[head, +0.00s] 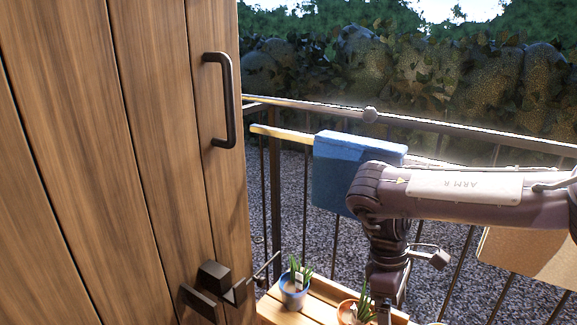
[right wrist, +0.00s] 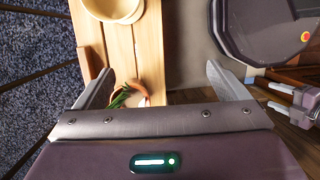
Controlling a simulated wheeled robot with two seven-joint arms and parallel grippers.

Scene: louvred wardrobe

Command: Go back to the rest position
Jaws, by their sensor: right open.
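My right arm (head: 450,195) reaches in from the right in the head view and bends down in front of the railing. Its gripper is cut off by the lower edge there. In the right wrist view my right gripper (right wrist: 158,70) is open, its two fingers wide apart with nothing held. A plant in a terracotta pot (right wrist: 128,95) shows below, between the fingers and partly hidden by the gripper body. The wooden wardrobe door (head: 120,150) fills the left of the head view, with a black bar handle (head: 228,100).
A slatted wooden bench (head: 320,305) holds a blue plant pot (head: 294,290) and a terracotta pot (head: 348,312). A blue cloth (head: 335,165) hangs by the railing (head: 460,130); a tan cloth (head: 530,262) hangs right.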

